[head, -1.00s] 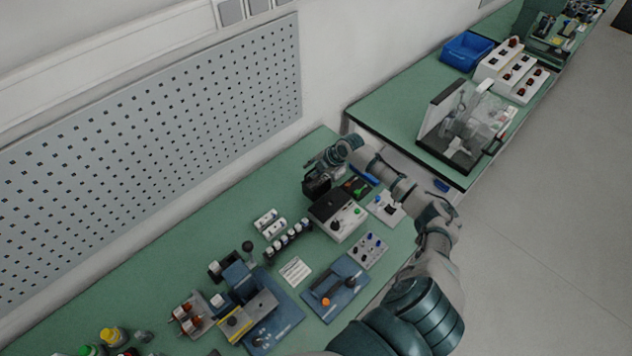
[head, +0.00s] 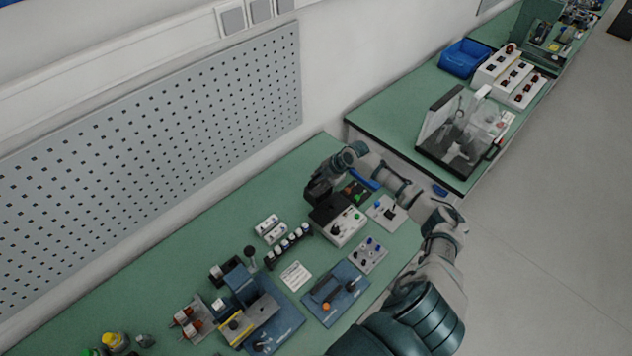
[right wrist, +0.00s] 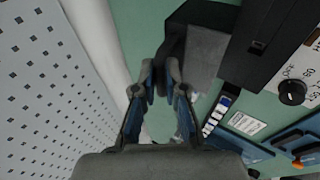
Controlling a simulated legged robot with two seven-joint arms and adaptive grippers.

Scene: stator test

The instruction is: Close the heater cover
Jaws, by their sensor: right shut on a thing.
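The heater is a box with a black top and a light front panel (head: 345,228), standing on the green bench. Its dark cover (head: 321,192) is raised at the box's far left side. In the right wrist view the cover (right wrist: 200,52) is a dark grey plate beside the black heater body (right wrist: 262,45). My right gripper (head: 315,184) reaches over from behind the heater. In the right wrist view its fingers (right wrist: 161,78) are shut on the cover's dark edge. The cover's hinge is not clearly visible. My left gripper is not in view.
Bottles in a rack (head: 288,246), a white card (head: 296,276) and a blue fixture (head: 336,292) stand left of and in front of the heater. A small switch panel (head: 369,256) is close in front. A perforated wall panel (head: 150,170) rises behind the bench.

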